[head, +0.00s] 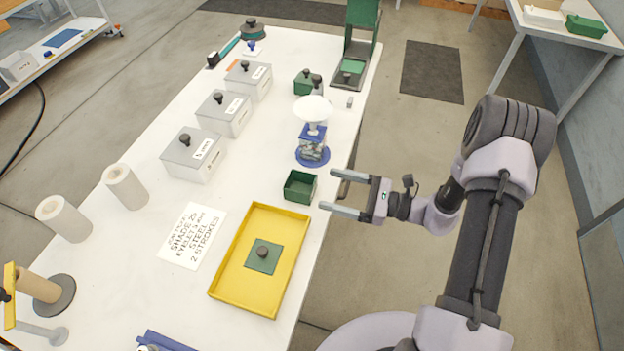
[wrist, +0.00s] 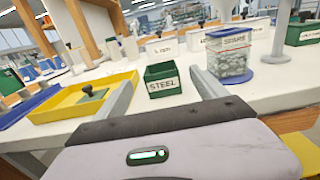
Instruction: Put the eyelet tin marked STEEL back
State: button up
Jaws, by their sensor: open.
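The tin marked STEEL is a small green open-topped box (head: 299,196) near the right edge of the white table, just beyond the yellow tray's far right corner. In the wrist view its STEEL label faces me on the tin (wrist: 163,86). No lid is on it, and its inside looks dark. A green square lid with a dark knob (head: 263,256) lies in the yellow tray (head: 224,279). My gripper (head: 328,190) is open and empty, with its fingers pointing left at the tin. In the wrist view the tin shows between the two fingers, apart from them.
A clear jar of grey pieces with blue ends (head: 312,152) stands just behind the tin. Several grey lidded boxes (head: 194,155) line the table's left side. A printed card (head: 192,236) lies left of the tray. Another green knobbed tin (head: 304,82) stands near the green press (head: 355,50).

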jog(key=s+d+r+n+h, duration=0.2)
jog(key=s+r+n+h, duration=1.3)
jog(key=s+r, duration=0.5)
notch_tip(320, 180, up, 3)
jog(key=n, duration=0.2)
jog(key=shift+n, duration=0.3)
